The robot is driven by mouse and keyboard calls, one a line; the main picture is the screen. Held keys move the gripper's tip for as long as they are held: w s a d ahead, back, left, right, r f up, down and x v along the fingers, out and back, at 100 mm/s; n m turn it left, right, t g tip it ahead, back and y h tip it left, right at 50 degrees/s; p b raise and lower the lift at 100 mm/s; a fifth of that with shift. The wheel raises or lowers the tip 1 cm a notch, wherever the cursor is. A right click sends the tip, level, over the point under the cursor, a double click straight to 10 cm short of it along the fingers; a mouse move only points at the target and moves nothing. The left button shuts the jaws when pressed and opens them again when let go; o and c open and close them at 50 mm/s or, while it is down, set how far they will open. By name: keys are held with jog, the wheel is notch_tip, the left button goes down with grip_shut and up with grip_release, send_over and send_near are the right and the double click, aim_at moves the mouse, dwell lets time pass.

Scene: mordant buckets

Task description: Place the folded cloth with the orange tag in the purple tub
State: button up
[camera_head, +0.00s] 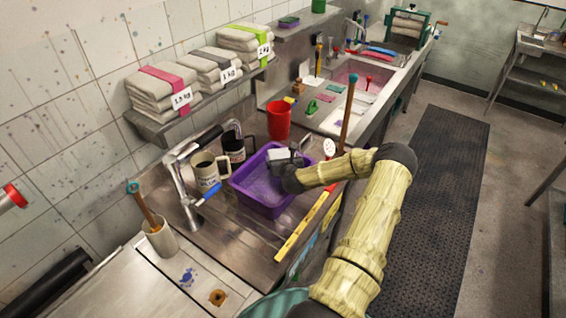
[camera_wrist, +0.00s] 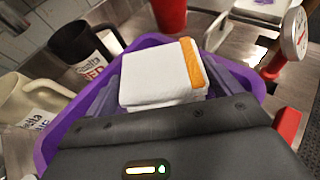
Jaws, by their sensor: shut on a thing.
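The folded cloth is a small white block with an orange tag along one edge in the wrist view (camera_wrist: 158,78). My gripper (camera_wrist: 160,100) is shut on it, with a finger showing on each side. The purple tub (camera_head: 250,186) stands on the steel drainboard, and its rim also shows around the cloth in the wrist view (camera_wrist: 45,148). My gripper (camera_head: 291,166) and the cloth are over the back right part of the tub in the head view. I cannot tell whether the cloth touches the tub floor, as the gripper body hides the near part.
A cream mug (camera_head: 207,172) and a black mug (camera_head: 235,150) stand left of the tub by the tap (camera_head: 180,190). A red cup (camera_head: 278,121) stands behind it. A yellow strip (camera_head: 294,243) lies in front. Strapped cloth stacks (camera_head: 160,90) sit on the wall shelf.

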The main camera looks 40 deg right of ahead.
notch_tip(320, 180, down, 2)
jog(key=shift+f, duration=0.1)
jog(key=o, duration=0.7)
jog(key=shift+s, duration=0.1)
jog(key=shift+s+a, duration=0.25)
jog(key=shift+s, duration=0.05)
jog(key=b+v, duration=0.3)
jog(key=v, duration=0.8)
jog(key=shift+s+r, duration=0.1)
jog(key=shift+r, duration=0.15)
